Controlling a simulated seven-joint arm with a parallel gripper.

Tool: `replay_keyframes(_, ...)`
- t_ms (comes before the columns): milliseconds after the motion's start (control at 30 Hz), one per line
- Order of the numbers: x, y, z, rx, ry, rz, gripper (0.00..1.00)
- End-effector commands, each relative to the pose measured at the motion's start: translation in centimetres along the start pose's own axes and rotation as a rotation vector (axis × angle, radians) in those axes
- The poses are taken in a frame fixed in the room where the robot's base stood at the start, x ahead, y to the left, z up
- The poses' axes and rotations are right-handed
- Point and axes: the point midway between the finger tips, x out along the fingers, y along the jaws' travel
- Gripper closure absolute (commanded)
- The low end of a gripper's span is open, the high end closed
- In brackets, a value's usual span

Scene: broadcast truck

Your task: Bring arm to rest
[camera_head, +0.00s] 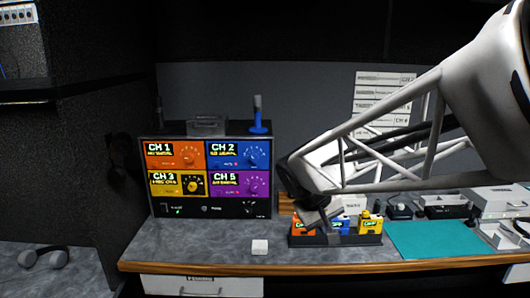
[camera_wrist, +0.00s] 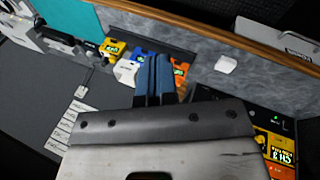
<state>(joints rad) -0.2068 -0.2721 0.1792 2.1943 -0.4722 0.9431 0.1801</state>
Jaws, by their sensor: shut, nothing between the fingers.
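My arm reaches in from the upper right in the head view, with the gripper (camera_head: 322,216) low over the counter. In the wrist view my gripper's blue fingers (camera_wrist: 153,72) are together, with nothing visible between them. They overlap a tray (camera_head: 370,240) holding small orange (camera_head: 304,229), blue (camera_head: 341,224) and yellow (camera_head: 371,222) packs. The orange pack also shows right of the fingers in the wrist view (camera_wrist: 180,72), and the yellow one left of them (camera_wrist: 112,48). My gripper partly covers the row; I cannot tell whether it touches a pack.
A rack (camera_head: 208,170) with coloured channel panels stands left of my gripper. A small white block (camera_head: 260,247) lies near the front edge of the counter. A teal mat (camera_head: 430,241) and several devices (camera_head: 495,203) are to the right. Headphones (camera_head: 43,258) lie far left.

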Motion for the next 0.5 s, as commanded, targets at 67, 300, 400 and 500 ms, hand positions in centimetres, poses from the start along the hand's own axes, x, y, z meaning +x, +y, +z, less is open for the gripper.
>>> replay_keyframes(67,-0.5,0.5,2.4,0.034,0.001,-0.027,1.0)
replay_keyframes(300,-1.3,0.8,8.7,0.127,0.004,-0.114,1.0)
replay_keyframes(400,-1.6,0.7,11.3,0.165,0.007,-0.151,1.0)
replay_keyframes(500,-1.7,0.5,13.8,0.202,0.013,-0.186,1.0)
